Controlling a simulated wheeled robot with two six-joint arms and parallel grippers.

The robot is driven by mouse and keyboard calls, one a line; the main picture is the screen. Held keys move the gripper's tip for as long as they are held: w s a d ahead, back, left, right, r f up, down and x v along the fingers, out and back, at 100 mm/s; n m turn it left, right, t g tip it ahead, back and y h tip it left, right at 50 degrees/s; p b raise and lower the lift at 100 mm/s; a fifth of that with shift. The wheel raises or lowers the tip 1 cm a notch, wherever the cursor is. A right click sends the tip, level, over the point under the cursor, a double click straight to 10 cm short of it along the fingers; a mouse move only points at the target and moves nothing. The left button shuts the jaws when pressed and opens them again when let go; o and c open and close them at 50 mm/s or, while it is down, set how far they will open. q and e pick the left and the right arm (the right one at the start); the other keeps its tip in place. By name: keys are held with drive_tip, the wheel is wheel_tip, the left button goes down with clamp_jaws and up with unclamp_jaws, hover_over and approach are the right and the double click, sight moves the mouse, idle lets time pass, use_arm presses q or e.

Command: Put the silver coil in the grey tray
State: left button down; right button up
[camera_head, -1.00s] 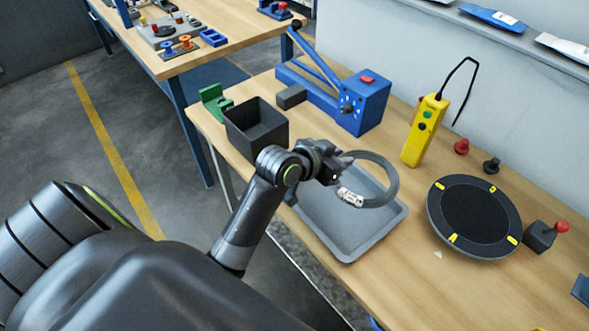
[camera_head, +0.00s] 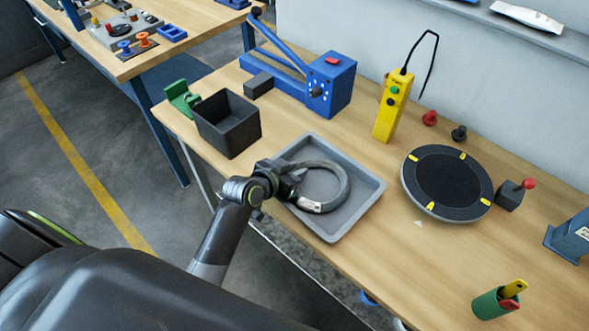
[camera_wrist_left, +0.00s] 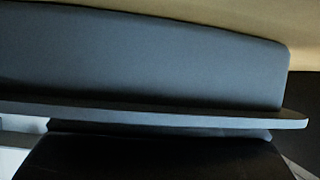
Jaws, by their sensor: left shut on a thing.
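The silver coil (camera_head: 343,181) is a grey ring with a pale label on its near side. In the head view it is inside the outline of the grey tray (camera_head: 369,200), low over or on its floor; I cannot tell whether it touches. My left gripper (camera_head: 292,172) is shut on the coil's left side, above the tray's left rim. The left wrist view shows a large grey surface, probably the tray (camera_wrist_left: 150,60), with a raised rim; the coil does not show there. My right gripper is not in view.
A black open bin (camera_head: 228,140) stands left of the tray. A blue press (camera_head: 330,85) and a yellow control pendant (camera_head: 390,108) are behind. A round black turntable (camera_head: 447,183) lies to the right. A green cup (camera_head: 492,303) stands at the front right.

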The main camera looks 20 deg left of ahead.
use_arm(q)
drive_tip(key=shift+f, duration=0.1)
drive_tip(key=c, duration=1.2)
unclamp_jaws()
drive_tip(key=b+v, duration=0.1)
drive_tip(key=v, duration=1.1)
